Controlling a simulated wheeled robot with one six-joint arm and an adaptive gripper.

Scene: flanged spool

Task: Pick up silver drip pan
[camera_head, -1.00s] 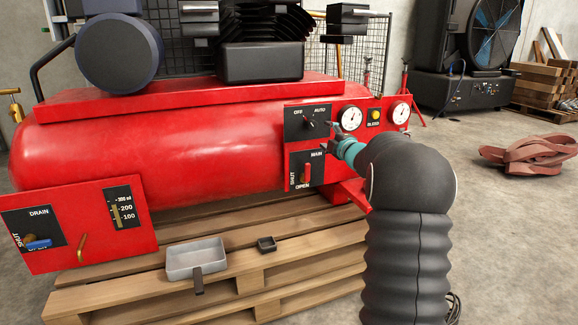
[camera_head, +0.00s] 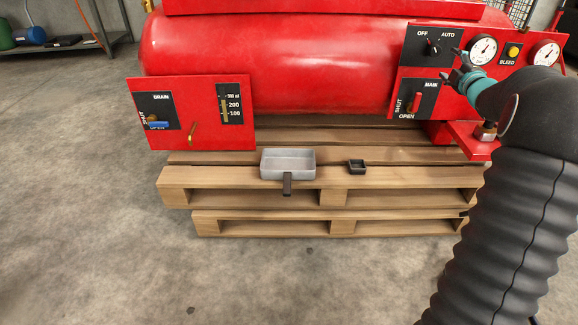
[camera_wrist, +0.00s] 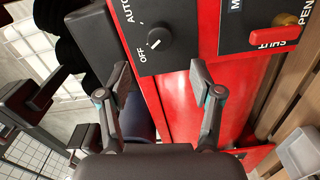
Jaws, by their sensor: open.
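The silver drip pan (camera_head: 288,162) is a shallow grey rectangular tray with a dark handle pointing toward me. It sits on the top boards of the wooden pallet, in front of the red compressor. In the wrist view the pan (camera_wrist: 300,152) shows partly at the lower right edge. My gripper (camera_head: 459,76) is up at the compressor's control panel, above and to the right of the pan and well apart from it. In the wrist view my gripper (camera_wrist: 158,82) has its two fingers spread wide with nothing between them, facing the panel near the OFF/AUTO knob.
The red compressor tank (camera_head: 270,60) stands behind the pan. A small black tray (camera_head: 356,166) sits to the pan's right on the pallet (camera_head: 240,178). The drain panel (camera_head: 190,112) juts out at left. The OFF/AUTO knob (camera_head: 433,47) and red lever (camera_head: 417,103) are close to my gripper. The floor in front is clear.

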